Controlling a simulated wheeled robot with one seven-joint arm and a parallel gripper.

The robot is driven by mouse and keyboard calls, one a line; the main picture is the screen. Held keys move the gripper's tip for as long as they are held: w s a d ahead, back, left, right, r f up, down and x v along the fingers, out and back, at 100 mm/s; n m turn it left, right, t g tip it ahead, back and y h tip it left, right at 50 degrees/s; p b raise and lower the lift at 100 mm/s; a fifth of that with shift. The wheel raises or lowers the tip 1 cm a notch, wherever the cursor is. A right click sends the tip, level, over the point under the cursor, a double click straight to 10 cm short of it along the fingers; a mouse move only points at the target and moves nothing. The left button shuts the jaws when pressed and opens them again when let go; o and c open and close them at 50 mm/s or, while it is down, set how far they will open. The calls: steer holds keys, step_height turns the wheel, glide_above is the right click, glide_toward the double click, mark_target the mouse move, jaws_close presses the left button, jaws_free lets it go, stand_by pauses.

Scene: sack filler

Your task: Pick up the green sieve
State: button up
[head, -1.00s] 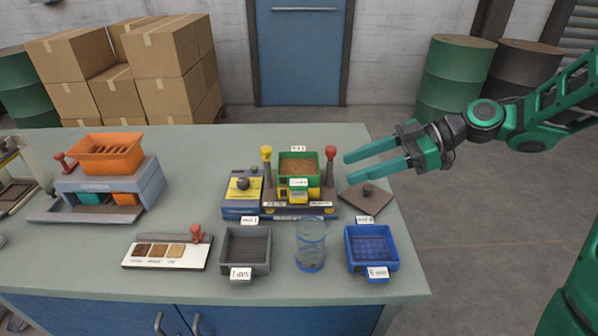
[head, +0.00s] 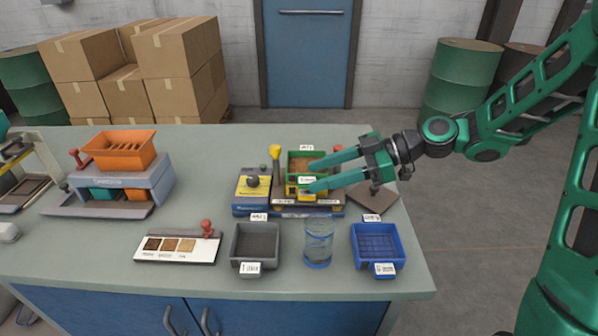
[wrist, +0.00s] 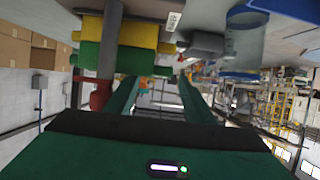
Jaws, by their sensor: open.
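The green sieve (head: 290,163) is a square green box with brown grainy material inside, on a small stand at the right of the bench. Its right side is hidden by my gripper (head: 307,176). In the wrist view the sieve (wrist: 88,55) shows as a green block at upper left, below a yellow part (wrist: 90,28). My gripper is open and empty, fingers pointing left. In the head view its fingertips overlap the sieve's right and front. In the wrist view the sieve lies beside the left finger, not between the fingers (wrist: 160,80); I cannot tell whether they touch.
A yellow-knobbed post (head: 276,165) stands left of the sieve; a red-knobbed one (wrist: 100,95) is close to my left finger in the wrist view. A grey tray (head: 235,245), clear cup (head: 318,245) and blue tray (head: 355,250) stand in front. A brown plate (head: 380,200) lies right.

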steer(key=shift+a+f, duration=0.2)
steer(key=shift+a, duration=0.3)
steer(key=c, duration=1.2)
step_height(320, 180, up, 10)
